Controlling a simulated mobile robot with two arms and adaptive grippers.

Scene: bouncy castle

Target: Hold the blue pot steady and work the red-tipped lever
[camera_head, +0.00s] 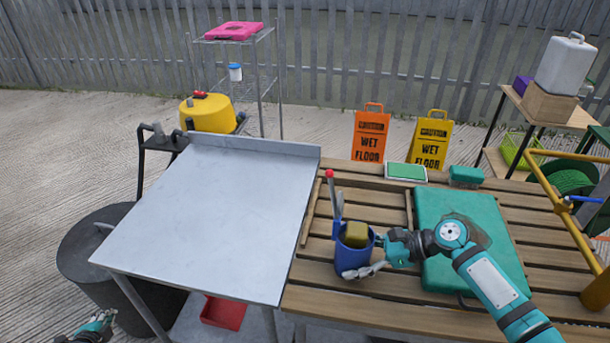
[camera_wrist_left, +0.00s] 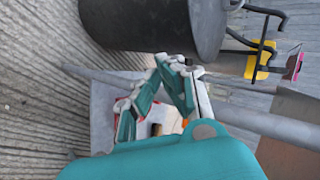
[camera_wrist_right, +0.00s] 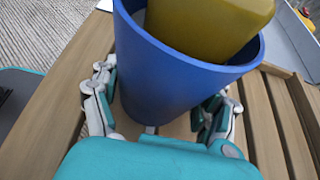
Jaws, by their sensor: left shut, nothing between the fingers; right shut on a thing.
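The blue pot (camera_head: 352,259) stands upright on the slatted wooden table, with a yellow-brown block (camera_head: 356,234) in it. A lever with a red tip (camera_head: 330,174) rises at the pot's left rim; its lower end is hard to make out. My right gripper (camera_head: 370,256) comes from the right and is shut on the pot, one finger on each side. In the right wrist view the pot (camera_wrist_right: 175,75) fills the space between the fingers. My left gripper (camera_head: 90,330) is low at the bottom left, shut and empty, far from the pot and lever.
A grey metal-topped table (camera_head: 215,215) stands between my left gripper and the pot. A dark bin (camera_head: 80,260) stands beside it, close to my left gripper in the left wrist view (camera_wrist_left: 150,25). A teal board (camera_head: 470,240) lies right of the pot, under my right arm.

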